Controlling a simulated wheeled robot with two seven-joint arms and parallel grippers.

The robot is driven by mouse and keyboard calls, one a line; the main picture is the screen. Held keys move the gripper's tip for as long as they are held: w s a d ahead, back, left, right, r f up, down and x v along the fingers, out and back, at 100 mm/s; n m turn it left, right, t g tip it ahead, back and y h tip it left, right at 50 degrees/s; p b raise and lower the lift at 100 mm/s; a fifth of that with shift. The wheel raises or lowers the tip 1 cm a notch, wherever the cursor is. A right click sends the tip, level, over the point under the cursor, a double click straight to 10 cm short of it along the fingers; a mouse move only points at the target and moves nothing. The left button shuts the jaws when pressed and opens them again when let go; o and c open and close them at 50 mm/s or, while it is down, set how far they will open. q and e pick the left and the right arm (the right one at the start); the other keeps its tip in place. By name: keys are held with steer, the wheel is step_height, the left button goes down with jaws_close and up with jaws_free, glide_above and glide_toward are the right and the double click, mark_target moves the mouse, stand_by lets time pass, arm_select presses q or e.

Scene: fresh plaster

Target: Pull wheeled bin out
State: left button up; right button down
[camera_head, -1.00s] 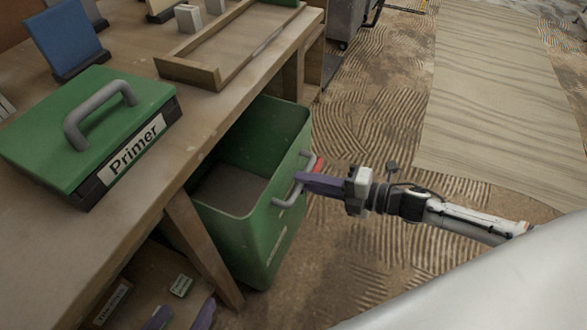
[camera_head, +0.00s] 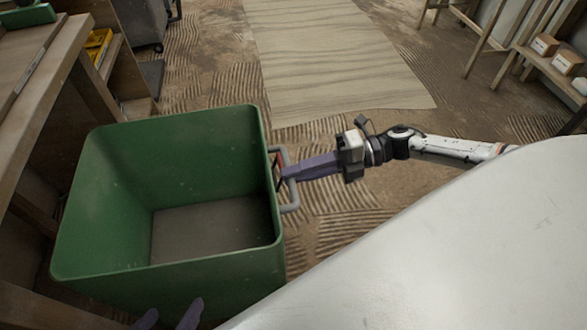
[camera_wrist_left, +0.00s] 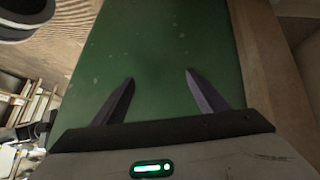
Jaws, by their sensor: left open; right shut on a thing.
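The green wheeled bin (camera_head: 180,278) stands open and empty at the left in the head view, beside the wooden workbench. Its wheels are hidden. A grey handle (camera_head: 290,194) sticks out from its right wall. My right gripper (camera_head: 283,174) is shut on this handle. My left gripper (camera_head: 170,318) shows only as purple fingertips at the bottom edge, by the bin's near wall. In the left wrist view, my left gripper (camera_wrist_left: 158,88) is open and empty, its fingers spread before the green bin wall (camera_wrist_left: 160,50).
The workbench (camera_head: 50,75) runs along the left, with a wooden leg or beam close by the bin. A pale sheet (camera_head: 320,55) lies on the ridged floor. Shelves with small boxes (camera_head: 545,44) stand at the far right.

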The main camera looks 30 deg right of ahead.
arm_select(q)
steer(key=shift+w+d+f, duration=0.1)
steer(key=shift+d, duration=0.25)
arm_select(e)
steer(key=shift+s+d, duration=0.25)
steer(key=shift+d, duration=0.3)
steer(key=shift+f, duration=0.1)
steer(key=c, duration=1.8)
jaws_free()
steer(key=shift+d, duration=0.1)
steer(key=shift+o, duration=0.2)
arm_select(q)
steer(key=shift+a+r+p, duration=0.3)
steer(key=shift+p, duration=0.3)
arm_select(e)
steer(key=v, duration=1)
arm_select(q)
steer(key=shift+r, duration=0.1)
arm_select(e)
steer(key=shift+s+d, duration=0.1)
steer(key=shift+d, duration=0.05)
